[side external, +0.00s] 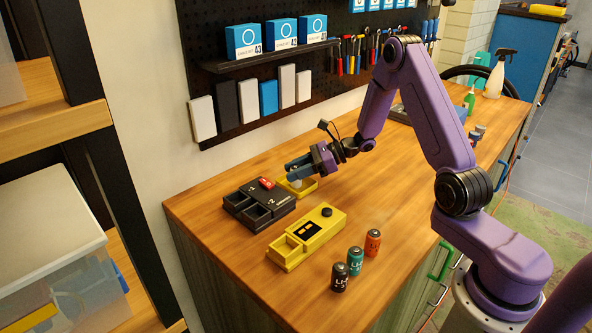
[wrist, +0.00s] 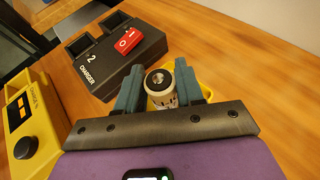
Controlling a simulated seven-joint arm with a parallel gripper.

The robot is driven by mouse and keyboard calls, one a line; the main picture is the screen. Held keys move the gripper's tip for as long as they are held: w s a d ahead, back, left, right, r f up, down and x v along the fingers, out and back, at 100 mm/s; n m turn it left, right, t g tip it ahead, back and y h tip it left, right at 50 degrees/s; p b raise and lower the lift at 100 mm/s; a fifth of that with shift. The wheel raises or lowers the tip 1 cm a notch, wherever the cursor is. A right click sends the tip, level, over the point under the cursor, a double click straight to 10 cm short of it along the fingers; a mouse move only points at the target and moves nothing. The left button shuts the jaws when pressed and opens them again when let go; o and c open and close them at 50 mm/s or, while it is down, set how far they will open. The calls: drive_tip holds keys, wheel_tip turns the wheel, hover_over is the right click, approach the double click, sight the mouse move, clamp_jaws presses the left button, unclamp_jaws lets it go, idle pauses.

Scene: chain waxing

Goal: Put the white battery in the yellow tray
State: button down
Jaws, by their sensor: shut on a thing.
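The white battery (wrist: 160,92) stands between the two fingers of my gripper (wrist: 158,80) in the wrist view, with its dark, metal-ringed end facing the camera. My gripper is shut on it. In the side view my gripper (side external: 298,168) is low over the small yellow tray (side external: 307,188), and a pale bit of the battery (side external: 296,183) shows below the fingers, at or inside the tray. I cannot tell whether the battery touches the tray floor. In the wrist view the tray is mostly hidden behind the fingers and battery.
A black charger (side external: 259,205) with a red switch (side external: 267,183) stands just left of the tray. A yellow tester (side external: 307,236) is in front. Black, teal and orange batteries (side external: 355,261) stand upright nearby.

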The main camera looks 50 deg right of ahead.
drive_tip(key=c, duration=0.7)
unclamp_jaws()
drive_tip(key=v, duration=1.2)
drive_tip(key=s+a+r+n+g+h, duration=0.2)
drive_tip(key=s+a+n+g, duration=1)
drive_tip(key=a+n, duration=0.45)
drive_tip(key=s+r+n+t+h, duration=0.1)
drive_tip(key=s+n+h, duration=0.1)
drive_tip(key=s+n, duration=0.4)
drive_tip(key=s+n+t+h, duration=0.1)
drive_tip(key=s+n+h, duration=0.2)
drive_tip(key=s+n, duration=0.3)
drive_tip(key=s+r+n+t+h, duration=0.1)
drive_tip(key=s+n+t+h, duration=0.1)
drive_tip(key=s+n, duration=0.4)
drive_tip(key=shift+s+a+r+n+h, duration=0.1)
drive_tip(key=shift+n+h, duration=0.1)
drive_tip(key=shift+n, duration=0.4)
drive_tip(key=shift+s+a+r+n+h, duration=0.1)
drive_tip(key=shift+r+n+h, duration=0.1)
drive_tip(key=shift+n, duration=0.45)
drive_tip(key=shift+a+r+n+h, duration=0.1)
drive_tip(key=shift+n+h, duration=0.1)
drive_tip(key=shift+n, duration=0.4)
